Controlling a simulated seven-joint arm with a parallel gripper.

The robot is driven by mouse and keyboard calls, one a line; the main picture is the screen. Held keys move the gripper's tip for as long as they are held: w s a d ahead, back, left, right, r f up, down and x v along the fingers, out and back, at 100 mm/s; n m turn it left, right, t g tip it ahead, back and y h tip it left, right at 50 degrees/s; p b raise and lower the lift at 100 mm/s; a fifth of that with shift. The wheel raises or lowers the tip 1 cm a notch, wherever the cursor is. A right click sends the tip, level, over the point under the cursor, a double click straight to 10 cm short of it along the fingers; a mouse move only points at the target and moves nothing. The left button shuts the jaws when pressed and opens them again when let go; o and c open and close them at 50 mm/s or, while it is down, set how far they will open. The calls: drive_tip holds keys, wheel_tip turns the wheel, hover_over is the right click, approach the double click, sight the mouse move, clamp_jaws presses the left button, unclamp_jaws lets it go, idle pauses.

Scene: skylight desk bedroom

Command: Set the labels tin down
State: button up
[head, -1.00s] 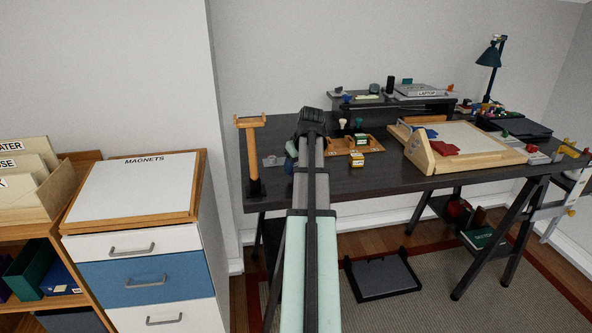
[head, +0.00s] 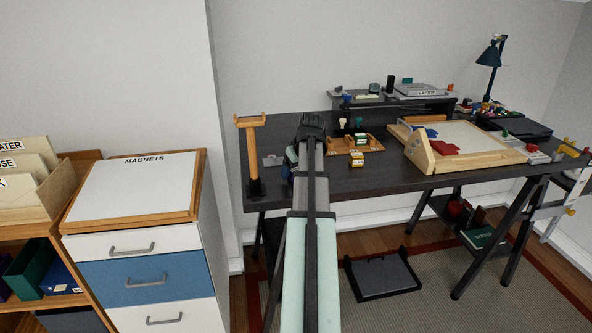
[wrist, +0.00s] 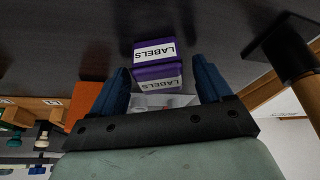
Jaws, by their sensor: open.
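My gripper (wrist: 160,66) is open, with a finger on each side of the tin. The right finger shows a gap to it; the left one is close, and I cannot tell whether it touches. In the head view my gripper (head: 287,171) is partly hidden by my arm at the desk's left part, and I cannot make out the tin.
A wooden stand (head: 252,150) rises left of my gripper; its dark base (wrist: 268,38) is near in the wrist view. The desk front between box and drawing board (head: 470,145) is clear.

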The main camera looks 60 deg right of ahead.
drive_tip(key=v, duration=1.2)
drive_tip(key=shift+r, duration=0.15)
